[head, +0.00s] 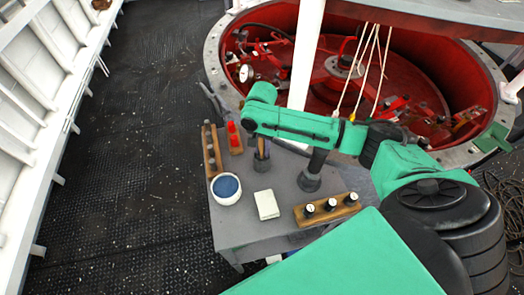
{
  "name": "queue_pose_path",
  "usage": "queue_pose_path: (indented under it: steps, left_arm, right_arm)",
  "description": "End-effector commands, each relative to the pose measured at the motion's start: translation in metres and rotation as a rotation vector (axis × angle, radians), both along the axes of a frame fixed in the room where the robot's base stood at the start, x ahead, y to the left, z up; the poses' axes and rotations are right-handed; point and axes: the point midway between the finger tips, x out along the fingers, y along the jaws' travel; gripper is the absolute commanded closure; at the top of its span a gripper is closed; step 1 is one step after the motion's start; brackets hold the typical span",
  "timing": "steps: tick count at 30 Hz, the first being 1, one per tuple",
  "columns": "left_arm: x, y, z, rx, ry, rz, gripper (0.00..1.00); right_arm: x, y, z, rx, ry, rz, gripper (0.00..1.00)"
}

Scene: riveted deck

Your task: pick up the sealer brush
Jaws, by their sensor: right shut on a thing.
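My right arm reaches in from the right, over a grey table (240,228). Its gripper (261,148) points down over the table's left half, shut on a small brown upright thing that looks like the sealer brush (261,163). The gripper covers the upper part of the brush, and I cannot tell whether its lower end touches the table. My left gripper is not in view.
Close around the gripper are a white bowl with blue contents (226,187), a cream block (266,204), a wooden rack (211,150) and red pieces (234,136). A dark flanged post (309,178) and a rack with black-and-white knobs (327,209) stand rightward. A red pit lies behind.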

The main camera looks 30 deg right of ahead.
Motion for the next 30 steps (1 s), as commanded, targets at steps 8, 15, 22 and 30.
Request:
queue_pose_path:
  steps: [8,15,22,30]
  left_arm:
    - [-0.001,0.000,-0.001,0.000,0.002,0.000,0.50]
    - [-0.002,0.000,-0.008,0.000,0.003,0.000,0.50]
    - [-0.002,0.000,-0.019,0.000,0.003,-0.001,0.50]
    - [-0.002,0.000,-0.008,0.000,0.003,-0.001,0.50]
  right_arm:
    - [0.001,0.000,0.005,0.000,-0.002,-0.001,1.00]
    - [0.001,0.000,0.044,0.002,-0.004,0.000,1.00]
    - [0.002,0.000,0.114,0.002,-0.007,0.000,1.00]
    - [0.001,-0.001,0.188,-0.003,-0.005,0.000,1.00]
